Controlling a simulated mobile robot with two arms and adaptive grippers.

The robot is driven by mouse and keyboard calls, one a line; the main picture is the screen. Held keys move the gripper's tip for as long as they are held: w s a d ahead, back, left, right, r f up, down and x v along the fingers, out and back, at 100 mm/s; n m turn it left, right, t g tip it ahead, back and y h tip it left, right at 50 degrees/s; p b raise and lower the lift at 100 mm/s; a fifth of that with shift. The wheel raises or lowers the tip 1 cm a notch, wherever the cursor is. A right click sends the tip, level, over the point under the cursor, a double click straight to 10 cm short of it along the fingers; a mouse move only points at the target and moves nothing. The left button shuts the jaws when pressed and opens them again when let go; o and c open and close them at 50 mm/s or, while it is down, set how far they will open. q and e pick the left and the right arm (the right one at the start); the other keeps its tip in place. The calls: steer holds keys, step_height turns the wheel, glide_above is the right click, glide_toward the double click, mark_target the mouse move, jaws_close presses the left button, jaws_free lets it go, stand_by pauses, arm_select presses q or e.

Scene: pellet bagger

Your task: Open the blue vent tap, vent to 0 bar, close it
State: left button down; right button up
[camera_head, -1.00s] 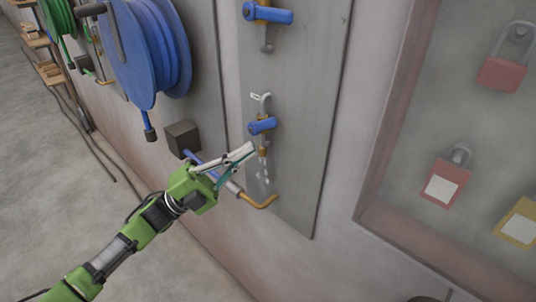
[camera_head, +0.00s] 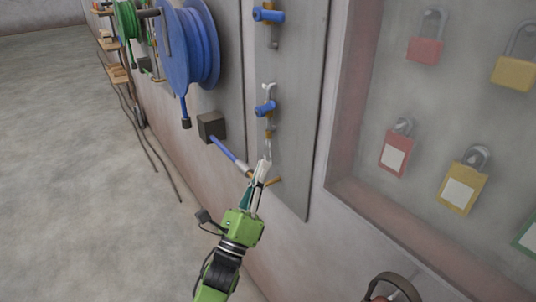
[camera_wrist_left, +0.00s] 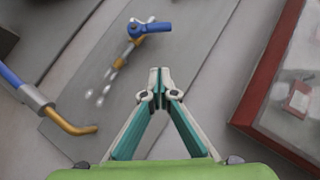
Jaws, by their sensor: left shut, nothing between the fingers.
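A blue vent tap (camera_head: 265,108) sits on a brass fitting on the grey wall panel, its handle lying across the fitting. It also shows in the left wrist view (camera_wrist_left: 150,28), with small white puffs (camera_wrist_left: 100,94) below its brass outlet. My left gripper (camera_head: 265,165) is below the tap, apart from it, with its fingers pointing up towards it. In the left wrist view the fingertips (camera_wrist_left: 157,85) are together with nothing between them. No gauge can be read here. My right gripper is not in view.
A second blue tap (camera_head: 268,15) is higher on the panel. A blue hose reel (camera_head: 190,45) hangs left, above a dark box (camera_head: 211,126). A blue hose with a bent brass end (camera_wrist_left: 70,124) lies left of my gripper. A red-framed board (camera_head: 345,100) with padlocks is at right.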

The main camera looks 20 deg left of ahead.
mark_target(266, 108)
arm_select(q)
steer(key=p+x, duration=0.1)
steer(key=x, duration=0.3)
steer(key=a+r+p+x, duration=0.1)
steer(key=p+x, duration=0.1)
steer(key=x, duration=0.1)
steer(key=s+a+p+x, duration=0.1)
steer(key=x, duration=0.3)
steer(key=shift+w+r, duration=0.25)
steer(key=shift+r, duration=0.3)
steer(key=shift+p, duration=0.3)
steer(key=shift+r+n+y+p, duration=0.3)
steer(key=shift+n+y+p, duration=0.1)
steer(key=shift+n+p, duration=0.3)
